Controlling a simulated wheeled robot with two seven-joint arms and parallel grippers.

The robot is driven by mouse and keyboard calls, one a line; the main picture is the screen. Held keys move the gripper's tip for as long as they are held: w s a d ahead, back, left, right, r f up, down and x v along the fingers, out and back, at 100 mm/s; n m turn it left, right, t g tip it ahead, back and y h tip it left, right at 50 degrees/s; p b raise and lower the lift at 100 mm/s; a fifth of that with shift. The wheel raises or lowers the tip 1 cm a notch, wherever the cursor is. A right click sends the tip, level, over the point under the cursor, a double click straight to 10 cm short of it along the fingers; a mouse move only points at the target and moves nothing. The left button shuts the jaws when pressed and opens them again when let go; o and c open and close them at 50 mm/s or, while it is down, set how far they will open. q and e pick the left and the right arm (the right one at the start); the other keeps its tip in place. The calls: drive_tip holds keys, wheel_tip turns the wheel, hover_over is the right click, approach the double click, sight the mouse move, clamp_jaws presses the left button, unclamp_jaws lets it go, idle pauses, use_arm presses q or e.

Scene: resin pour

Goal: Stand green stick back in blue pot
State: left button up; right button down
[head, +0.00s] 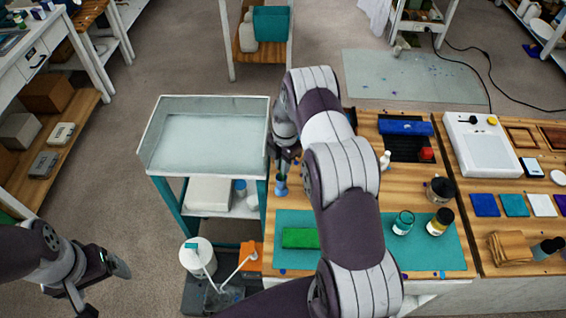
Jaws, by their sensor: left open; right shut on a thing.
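A small blue pot (281,187) stands near the left edge of the wooden table. My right gripper (283,167) points down just above it and is shut on a thin thing, which fits the green stick. The fingers hide most of it, and its colour is hard to make out. I cannot tell whether its lower end is inside the pot or only above it. My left gripper (104,284) is open and empty at the lower left, over the floor and far from the pot.
A teal mat (291,218) holds a green block (300,238), a teal jar (403,222) and a yellow-labelled bottle (439,221). A grey-topped cart (208,135) stands left of the table. A white bottle (385,160) and dark cup (440,189) stand right of my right arm.

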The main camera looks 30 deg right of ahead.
drive_tip(key=shift+f, duration=0.35)
drive_tip(key=shift+s+r, duration=0.1)
drive_tip(key=shift+r, duration=0.05)
drive_tip(key=c, duration=1)
unclamp_jaws()
drive_tip(key=shift+d+r+b, duration=0.1)
drive_tip(key=shift+r+b, duration=0.2)
drive_tip(key=shift+r, duration=0.05)
wheel_tip(320, 180, up, 12)
drive_tip(key=d+b, duration=0.1)
drive_tip(key=shift+w+b, duration=0.35)
drive_tip(key=shift+w, duration=0.05)
drive_tip(key=shift+f, duration=0.15)
